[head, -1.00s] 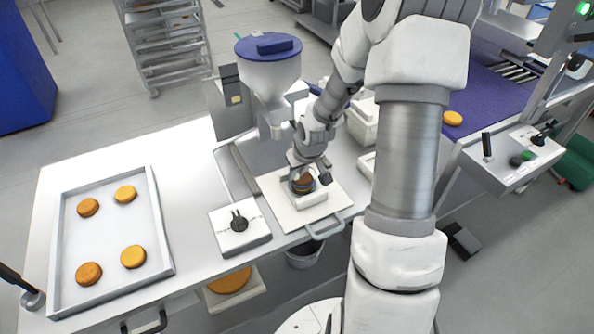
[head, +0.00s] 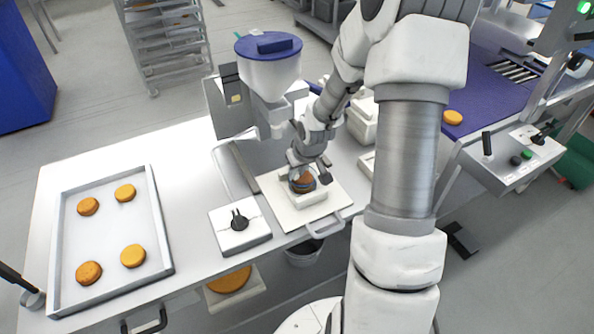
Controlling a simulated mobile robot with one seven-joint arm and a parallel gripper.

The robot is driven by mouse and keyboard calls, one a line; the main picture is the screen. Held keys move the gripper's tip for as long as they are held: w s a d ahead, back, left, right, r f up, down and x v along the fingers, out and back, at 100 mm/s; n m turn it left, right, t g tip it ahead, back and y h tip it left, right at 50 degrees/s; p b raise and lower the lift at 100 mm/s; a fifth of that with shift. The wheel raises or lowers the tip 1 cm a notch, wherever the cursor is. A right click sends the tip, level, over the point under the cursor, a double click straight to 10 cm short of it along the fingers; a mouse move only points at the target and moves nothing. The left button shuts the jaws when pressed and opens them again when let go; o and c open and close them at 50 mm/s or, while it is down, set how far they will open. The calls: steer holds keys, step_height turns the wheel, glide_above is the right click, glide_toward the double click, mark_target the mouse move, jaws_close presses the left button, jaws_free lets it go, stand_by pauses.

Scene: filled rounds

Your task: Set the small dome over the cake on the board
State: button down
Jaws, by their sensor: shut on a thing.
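My gripper (head: 309,171) points down over the white board (head: 329,193) on the worktable. It is shut on what looks like the small dome (head: 312,184), which is see-through and hard to make out. A brown round cake (head: 302,185) shows under or through it, above a small white block (head: 306,199) on the board. My fingers and wrist partly cover the dome and cake. I cannot tell whether the dome's rim touches the block.
A tray (head: 110,277) with several round cakes lies at the left. A white box with a black knob (head: 240,232) sits left of the board. A hopper machine (head: 268,80) stands close behind. Bare table lies between tray and machine.

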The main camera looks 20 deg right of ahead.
steer(key=shift+f, duration=0.15)
steer(key=shift+c, duration=1.3)
jaws_free()
steer(key=shift+r+p, duration=2.95)
steer(key=shift+r, duration=0.6)
